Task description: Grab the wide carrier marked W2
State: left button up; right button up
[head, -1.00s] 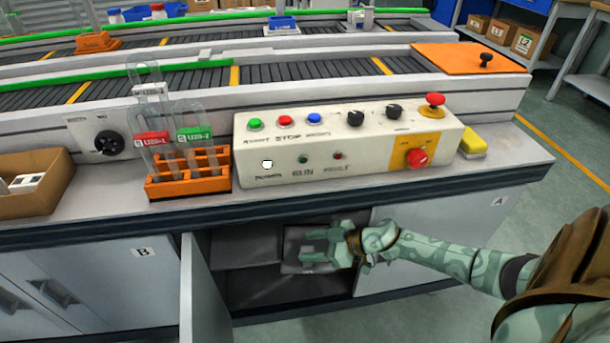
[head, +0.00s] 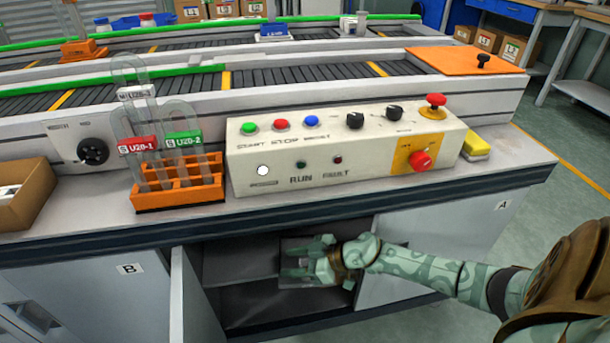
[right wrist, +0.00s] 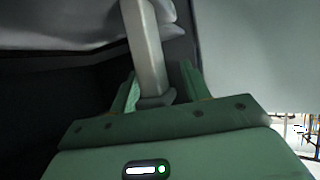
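My right gripper (head: 304,256) reaches into the open cabinet below the counter, with its fingers pointing left and spread apart. In the right wrist view, a pale grey upright bar (right wrist: 145,50) stands between its two green fingers (right wrist: 158,85). The fingers are around it; I cannot tell whether they touch it. A grey plate-like thing (head: 296,243) is in the cabinet behind the gripper, partly hidden. No W2 mark is readable, so I cannot tell whether the bar belongs to the wide carrier. My left gripper is not in view.
The cabinet's open door (head: 193,305) stands left of the opening, and door A (head: 425,240) is to its right. Above are the counter edge (head: 330,206), the control panel (head: 340,150) and an orange rack (head: 180,190) with labelled tubes. A cardboard box (head: 25,200) sits far left.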

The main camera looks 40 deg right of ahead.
grip_shut()
dwell(1.2)
